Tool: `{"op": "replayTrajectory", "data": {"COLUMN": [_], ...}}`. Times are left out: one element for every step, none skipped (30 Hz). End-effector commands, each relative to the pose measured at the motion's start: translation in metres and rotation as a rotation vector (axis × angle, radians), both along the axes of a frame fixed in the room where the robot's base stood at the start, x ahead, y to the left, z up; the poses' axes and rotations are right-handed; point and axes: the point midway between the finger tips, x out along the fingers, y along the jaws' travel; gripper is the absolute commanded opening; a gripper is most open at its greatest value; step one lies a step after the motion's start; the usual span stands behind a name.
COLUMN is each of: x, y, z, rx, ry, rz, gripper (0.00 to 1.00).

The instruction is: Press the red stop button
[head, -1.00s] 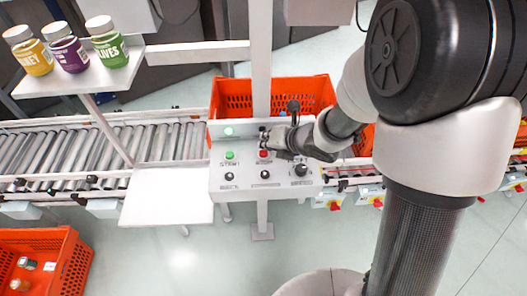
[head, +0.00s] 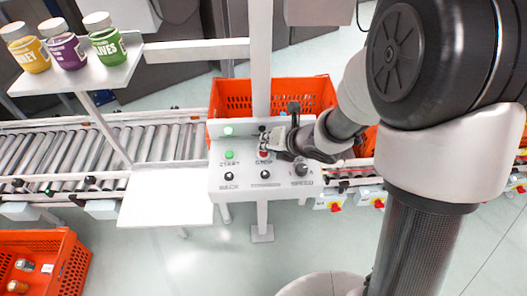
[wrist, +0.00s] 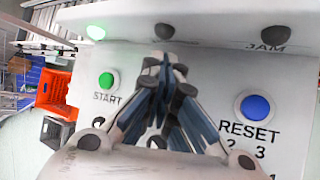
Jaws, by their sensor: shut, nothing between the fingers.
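The red stop button (head: 263,154) is on the sloped face of a white control panel (head: 240,176), right of the green start button (head: 229,155). My gripper (head: 268,141) is shut and empty, with its fingertips just behind the red button in the head view. Whether they touch it I cannot tell. In the wrist view my closed fingers (wrist: 163,70) stand between the green start button (wrist: 109,81) and the blue reset button (wrist: 255,107). They hide the red button there.
A lit green lamp (wrist: 96,32) is on the panel's upper part. Black knobs (head: 302,171) are along its lower part. An orange tote (head: 231,96) is behind the panel on the roller conveyor (head: 70,151). Three jars (head: 66,49) stand on a shelf at upper left.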

Motion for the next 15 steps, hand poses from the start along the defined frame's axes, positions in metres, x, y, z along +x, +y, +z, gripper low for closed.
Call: {"op": "replayTrajectory", "data": {"x": [0.0, 0.0, 0.0, 0.0, 0.0, -0.0001, -0.0001, 0.0, 0.0, 0.0, 0.0, -0.0001, 0.0, -0.0001, -0.0001], "y": [-0.0001, 0.0, 0.0, 0.0, 0.0, 0.0, 0.0, 0.0, 0.0, 0.0, 0.0, 0.0, 0.0, -0.0001, -0.0001], "z": [-0.001, -0.0014, -0.0017, -0.0022, -0.0024, -0.0028, -0.0031, -0.0034, -0.0037, -0.0041, -0.0043, -0.0048, -0.0051, -0.0054, -0.0058], "rx": [0.0, 0.0, 0.0, 0.0, 0.0, 0.0, 0.0, 0.0, 0.0, 0.0, 0.0, 0.0, 0.0, 0.0, 0.0], "ry": [0.0, 0.0, 0.0, 0.0, 0.0, 0.0, 0.0, 0.0, 0.0, 0.0, 0.0, 0.0, 0.0, 0.0, 0.0], "rz": [0.0, 0.0, 0.0, 0.0, 0.0, 0.0, 0.0, 0.0, 0.0, 0.0, 0.0, 0.0, 0.0, 0.0, 0.0], "gripper": [0.0, 0.0, 0.0, 0.0, 0.0, 0.0, 0.0, 0.0, 0.0, 0.0, 0.0, 0.0, 0.0, 0.0, 0.0]}}
